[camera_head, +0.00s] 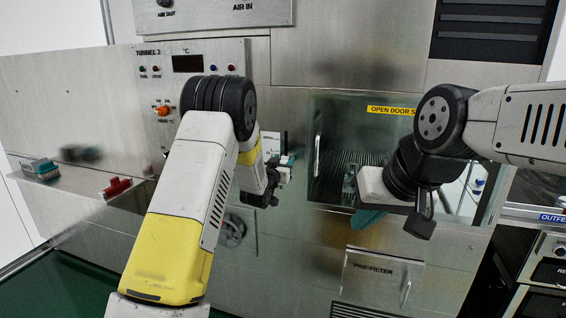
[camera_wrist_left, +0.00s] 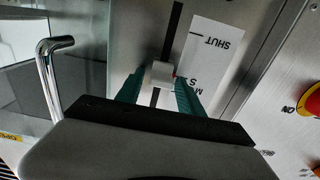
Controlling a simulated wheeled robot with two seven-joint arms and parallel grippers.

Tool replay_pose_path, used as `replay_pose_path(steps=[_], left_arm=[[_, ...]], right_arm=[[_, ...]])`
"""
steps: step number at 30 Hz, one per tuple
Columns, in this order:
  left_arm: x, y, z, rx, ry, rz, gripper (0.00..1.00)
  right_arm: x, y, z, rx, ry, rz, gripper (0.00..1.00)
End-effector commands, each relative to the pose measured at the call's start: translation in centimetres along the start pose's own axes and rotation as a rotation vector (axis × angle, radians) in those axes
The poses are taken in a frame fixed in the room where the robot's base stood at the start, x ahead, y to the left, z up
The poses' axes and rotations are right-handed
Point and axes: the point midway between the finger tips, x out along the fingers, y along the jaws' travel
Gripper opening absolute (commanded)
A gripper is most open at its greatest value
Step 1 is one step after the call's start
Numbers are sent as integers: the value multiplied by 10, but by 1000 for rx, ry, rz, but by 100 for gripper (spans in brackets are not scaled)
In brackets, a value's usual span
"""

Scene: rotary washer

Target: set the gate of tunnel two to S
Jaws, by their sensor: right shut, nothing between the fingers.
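My left gripper (camera_head: 284,168) is at the panel just left of the glass door, by a white label (camera_head: 270,142). In the left wrist view its teal fingers (camera_wrist_left: 160,88) stand apart, one on each side of a white gate knob (camera_wrist_left: 161,73) on a dark slot (camera_wrist_left: 174,30). Whether they press on the knob is unclear. The label (camera_wrist_left: 215,50) beside the slot reads SHUT, with S and M lower down. The knob, with a small red mark on its right side, is beside the S and M. My right gripper (camera_head: 368,218) is shut and empty before the glass door.
The glass door (camera_head: 345,120) with its upright handle (camera_head: 317,156) is close to my left gripper; the handle (camera_wrist_left: 45,75) shows in the wrist view. An orange knob (camera_head: 162,110) is on the Tunnel 2 panel. A pre-filter cover (camera_head: 375,270) is below.

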Motion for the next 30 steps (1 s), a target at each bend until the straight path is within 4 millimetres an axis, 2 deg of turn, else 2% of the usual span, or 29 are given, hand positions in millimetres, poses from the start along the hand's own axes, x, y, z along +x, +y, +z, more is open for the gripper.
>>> replay_pose_path(steps=[11,24,30], left_arm=[[-4,0,1,-1,-4,-1,49],[-69,-1,1,-1,-3,-1,49],[-78,0,1,0,-2,0,49]], right_arm=[[0,0,0,0,0,0,0],[0,0,0,0,0,0,0],[0,0,0,0,0,0,0]])
